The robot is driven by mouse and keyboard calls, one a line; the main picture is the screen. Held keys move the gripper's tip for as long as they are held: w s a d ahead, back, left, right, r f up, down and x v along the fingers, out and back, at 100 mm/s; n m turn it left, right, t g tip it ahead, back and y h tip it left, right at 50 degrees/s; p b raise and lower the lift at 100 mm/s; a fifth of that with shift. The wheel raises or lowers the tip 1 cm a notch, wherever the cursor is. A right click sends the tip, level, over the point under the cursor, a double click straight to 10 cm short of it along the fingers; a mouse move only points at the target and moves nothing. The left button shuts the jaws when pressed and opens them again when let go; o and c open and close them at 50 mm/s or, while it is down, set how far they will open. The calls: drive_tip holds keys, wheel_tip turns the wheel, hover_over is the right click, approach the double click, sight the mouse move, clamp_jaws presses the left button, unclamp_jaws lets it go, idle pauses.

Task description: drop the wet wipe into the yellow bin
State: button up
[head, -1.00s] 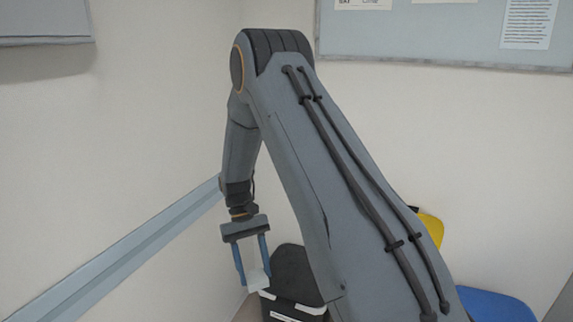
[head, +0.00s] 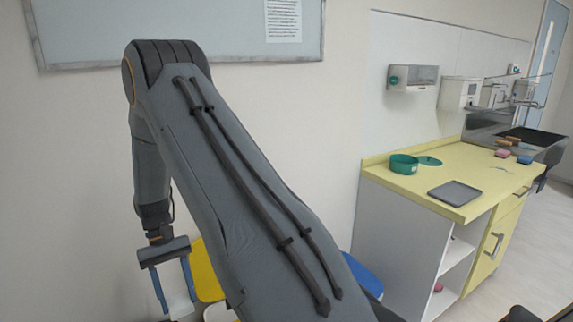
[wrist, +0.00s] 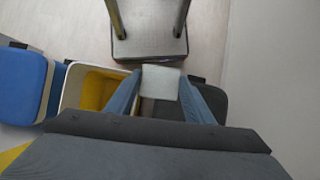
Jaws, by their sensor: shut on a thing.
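My gripper (head: 176,308) is shut on the white wet wipe (head: 181,303), which sits between its two blue fingers. In the wrist view my gripper (wrist: 160,92) holds the wipe (wrist: 161,83) at the fingertips. The yellow bin (wrist: 98,90) stands open just left of the wipe in that view, with a pale rim and a yellow inside. The wipe looks near its right edge, not over its middle. In the head view the bin's raised yellow lid (head: 207,270) shows right of my gripper; my arm hides much of the bin.
A blue bin (wrist: 22,85) stands left of the yellow one, and a dark bin (wrist: 212,101) right of it. The wall is close behind. A yellow-topped counter (head: 440,178) with a green bowl (head: 404,164) and a grey tray (head: 455,193) stands at right.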

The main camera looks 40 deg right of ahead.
drive_tip(key=w+d+f+m+t+y+b, duration=0.1)
drive_tip(key=d+f+m+t+b, duration=0.4)
drive_tip(key=d+f+m+b, duration=0.8)
drive_tip(key=d+f+m+t+b, duration=0.6)
drive_tip(key=d+f+m+b, duration=0.8)
drive_tip(key=f+b, duration=0.5)
drive_tip(key=shift+w+f+m+y, duration=0.3)
drive_tip(key=shift+w+f+y, duration=0.1)
drive_tip(key=shift+f, duration=0.2)
drive_tip(key=o, duration=1)
drive_tip(key=shift+d+r, duration=0.1)
